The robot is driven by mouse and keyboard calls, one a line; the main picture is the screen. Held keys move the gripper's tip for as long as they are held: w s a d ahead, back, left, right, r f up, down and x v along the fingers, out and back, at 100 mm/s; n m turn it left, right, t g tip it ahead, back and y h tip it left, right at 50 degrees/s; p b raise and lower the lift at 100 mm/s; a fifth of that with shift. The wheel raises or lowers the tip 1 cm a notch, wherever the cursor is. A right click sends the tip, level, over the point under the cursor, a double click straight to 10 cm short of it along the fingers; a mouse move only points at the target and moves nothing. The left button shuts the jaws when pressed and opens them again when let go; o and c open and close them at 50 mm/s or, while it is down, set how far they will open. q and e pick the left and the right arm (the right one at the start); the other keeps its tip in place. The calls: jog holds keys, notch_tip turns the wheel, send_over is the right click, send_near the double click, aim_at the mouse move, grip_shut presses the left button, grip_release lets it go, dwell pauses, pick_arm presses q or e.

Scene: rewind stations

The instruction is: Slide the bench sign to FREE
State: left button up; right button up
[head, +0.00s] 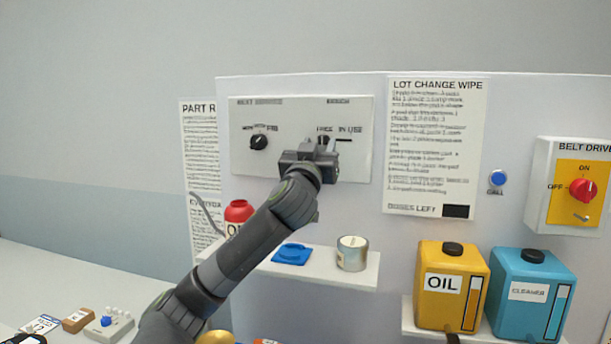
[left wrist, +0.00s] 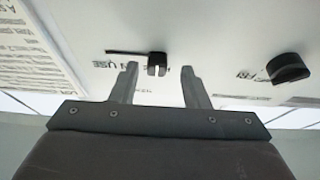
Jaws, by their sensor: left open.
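The bench sign is a slider on a pale panel (head: 357,165). Its small dark tab (left wrist: 157,64) shows in the left wrist view at the right end of a thin slot (left wrist: 124,52), which runs left by the upside-down IN USE lettering. In the head view the slot (head: 343,140) runs right from the tab, which is by the word FREE and partly hidden by my gripper. My left gripper (head: 318,148) is open at the panel. In the wrist view its fingers (left wrist: 159,68) stand on either side of the tab, apart from it; depth is unclear.
A black rotary knob (head: 258,142) sits left on the same panel. A shelf (head: 330,273) below carries a red container (head: 239,211), a blue item (head: 291,254) and a tin (head: 352,254). A notice (head: 432,150), a blue call button (head: 498,178) and a red belt switch (head: 582,190) are at right.

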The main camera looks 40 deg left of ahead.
pick_arm(q)
jog(key=b+v, duration=0.7)
jog(key=v, duration=0.9)
jog(key=shift+s, duration=0.25)
